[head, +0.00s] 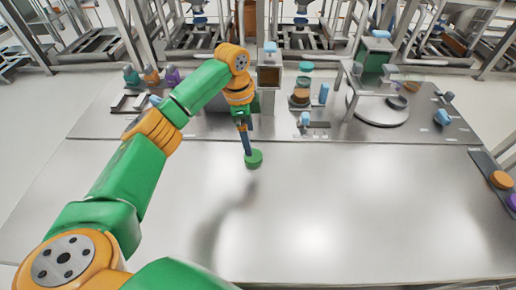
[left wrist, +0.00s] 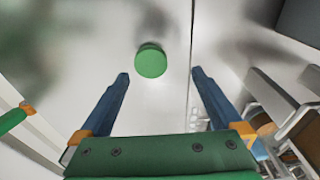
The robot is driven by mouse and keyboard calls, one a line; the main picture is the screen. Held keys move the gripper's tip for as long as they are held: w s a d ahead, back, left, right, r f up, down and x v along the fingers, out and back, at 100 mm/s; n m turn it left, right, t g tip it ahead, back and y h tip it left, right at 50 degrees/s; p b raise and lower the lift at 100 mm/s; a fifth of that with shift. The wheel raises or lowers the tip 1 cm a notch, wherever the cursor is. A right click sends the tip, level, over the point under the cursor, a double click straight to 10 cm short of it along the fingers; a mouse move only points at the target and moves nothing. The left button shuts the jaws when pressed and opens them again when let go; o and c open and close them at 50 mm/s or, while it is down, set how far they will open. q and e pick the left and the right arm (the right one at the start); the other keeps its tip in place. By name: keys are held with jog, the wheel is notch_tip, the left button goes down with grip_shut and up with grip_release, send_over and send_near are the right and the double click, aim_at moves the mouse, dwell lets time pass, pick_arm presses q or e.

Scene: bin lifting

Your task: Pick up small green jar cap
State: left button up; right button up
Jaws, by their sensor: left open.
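A small round green jar cap (head: 254,160) shows on the bare steel table, near its back part. In the left wrist view the cap (left wrist: 150,61) lies just beyond the fingertips, between their lines and a little left of centre. My left gripper (head: 247,150) points down, its blue fingers at the cap's edge in the head view. In the left wrist view its fingers (left wrist: 160,76) are wide apart with nothing between them. My right gripper is not in view.
The steel table (head: 330,220) is clear in front. Behind stand a square brown-topped container (head: 269,77), stacked jars with a teal lid (head: 306,66), and a round grey plate (head: 377,110). Orange and purple round pieces (head: 501,180) lie at the right edge.

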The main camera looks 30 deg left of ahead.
aim_at(253, 157)
pick_arm(q)
jog(key=f, duration=0.1)
jog(key=s+d+f, duration=0.1)
jog(key=f, duration=0.1)
jog(key=f+p, duration=0.1)
jog(key=f, duration=0.1)
jog(key=shift+s+d, duration=0.15)
jog(key=shift+w+f, duration=0.25)
jog(key=shift+s, duration=0.1)
jog(key=c, duration=1.4)
jog(key=shift+o, duration=0.2)
jog(key=shift+r, duration=0.15)
